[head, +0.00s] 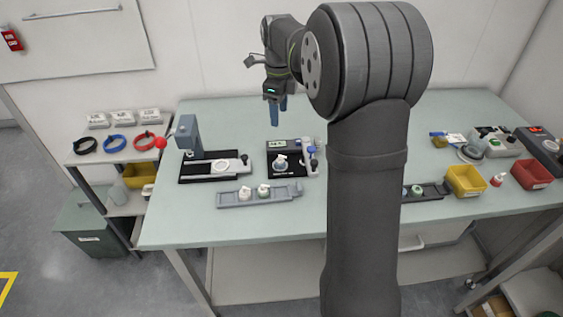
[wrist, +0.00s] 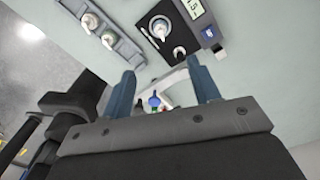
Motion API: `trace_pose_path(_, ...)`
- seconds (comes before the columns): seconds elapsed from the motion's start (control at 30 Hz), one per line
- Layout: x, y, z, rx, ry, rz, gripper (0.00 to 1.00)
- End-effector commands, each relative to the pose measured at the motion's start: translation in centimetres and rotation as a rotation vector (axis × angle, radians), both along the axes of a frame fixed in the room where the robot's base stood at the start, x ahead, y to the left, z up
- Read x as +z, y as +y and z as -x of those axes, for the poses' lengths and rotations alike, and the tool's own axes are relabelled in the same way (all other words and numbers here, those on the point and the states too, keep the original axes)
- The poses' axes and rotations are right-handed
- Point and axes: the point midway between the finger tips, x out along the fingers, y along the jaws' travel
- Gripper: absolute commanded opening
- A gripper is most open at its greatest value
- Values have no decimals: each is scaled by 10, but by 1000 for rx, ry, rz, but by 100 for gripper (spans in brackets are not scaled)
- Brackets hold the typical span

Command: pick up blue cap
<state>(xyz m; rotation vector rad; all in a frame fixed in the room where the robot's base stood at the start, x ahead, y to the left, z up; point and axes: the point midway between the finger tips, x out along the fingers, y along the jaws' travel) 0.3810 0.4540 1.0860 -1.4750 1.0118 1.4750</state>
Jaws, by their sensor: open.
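My gripper (head: 277,110) hangs over the back of the table in the head view, its blue fingers pointing down. In the wrist view my gripper (wrist: 164,88) has its two blue fingers wide apart with nothing between their tips. A small blue cap (wrist: 154,101) shows in the wrist view, in the gap between the fingers and just above the gripper body, beside small red and green bits. It appears to lie beyond the fingers, not touching them; its lower part is hidden.
A black station with a display (head: 286,158) stands before my gripper. A grey tray (head: 230,197) with two white-topped containers lies nearer the front. A press-like fixture (head: 187,135) is at left. Yellow (head: 466,181) and red (head: 531,174) bins are at right. My arm hides the table's middle.

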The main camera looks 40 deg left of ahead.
Motion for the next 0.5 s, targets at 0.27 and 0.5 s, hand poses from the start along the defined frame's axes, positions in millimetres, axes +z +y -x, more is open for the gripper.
trace_pose_path(0.27, -12, 1, 1, -165, 1, 3, 56)
trace_pose_path(0.5, -62, 0, 1, -163, 3, 4, 56)
